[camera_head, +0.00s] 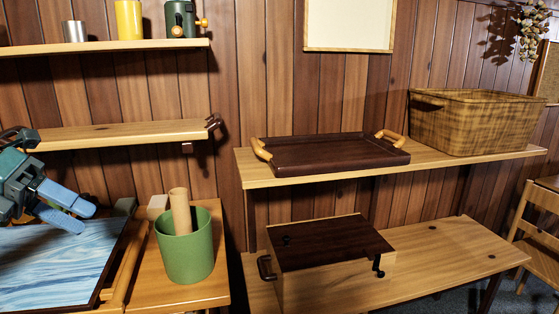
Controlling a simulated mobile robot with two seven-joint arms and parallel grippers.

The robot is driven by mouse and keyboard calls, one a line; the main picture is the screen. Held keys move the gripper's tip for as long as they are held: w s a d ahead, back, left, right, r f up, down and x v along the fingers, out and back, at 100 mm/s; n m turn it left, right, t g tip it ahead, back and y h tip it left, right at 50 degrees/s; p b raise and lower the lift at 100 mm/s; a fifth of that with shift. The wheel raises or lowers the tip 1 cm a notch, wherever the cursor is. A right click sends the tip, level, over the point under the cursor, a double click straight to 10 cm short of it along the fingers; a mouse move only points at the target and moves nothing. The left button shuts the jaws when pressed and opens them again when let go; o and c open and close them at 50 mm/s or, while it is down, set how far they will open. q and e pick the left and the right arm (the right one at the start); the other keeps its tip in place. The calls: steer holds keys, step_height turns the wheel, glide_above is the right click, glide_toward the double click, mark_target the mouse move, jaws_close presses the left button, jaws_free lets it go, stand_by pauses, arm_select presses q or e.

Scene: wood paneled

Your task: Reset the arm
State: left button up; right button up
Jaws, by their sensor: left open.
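My left gripper (86,219) comes in from the left edge, with dark green links and two blue fingers. It is open, and nothing shows between its fingers. It hangs above a blue wood-grained board (62,258) with a dark frame at the lower left; whether it touches the board I cannot tell. My right gripper is not in view.
A green cup (186,255) holding a wooden cylinder (180,211) stands right of the board. Above are wall shelves (120,133). On the right, a shelf (460,164) bears a dark tray (330,152) and a woven basket (470,125); a dark-lidded box (330,285) sits below.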

arm_select(q)
step_height(320, 180, down, 26)
steer(key=s+a+n+t+y+p, duration=0.25)
steer(key=n+t, duration=0.95)
steer(key=n, duration=1)
steer(key=s+d+f+n+g+y, duration=0.2)
steer(key=s+d+f+n, duration=0.3)
steer(key=d+f+n, duration=0.2)
steer(key=s+d+f+n+g+y, duration=0.1)
steer(key=s+d+f+n+g, duration=0.1)
steer(key=s+d+f+n, duration=0.4)
steer(key=d+f+n, duration=0.1)
steer(key=d, duration=0.4)
steer(key=shift+d+f+n+y+p, duration=0.15)
steer(key=shift+d+n+y+p, duration=0.05)
steer(key=shift+n+y+p, duration=0.15)
steer(key=shift+c, duration=0.4)
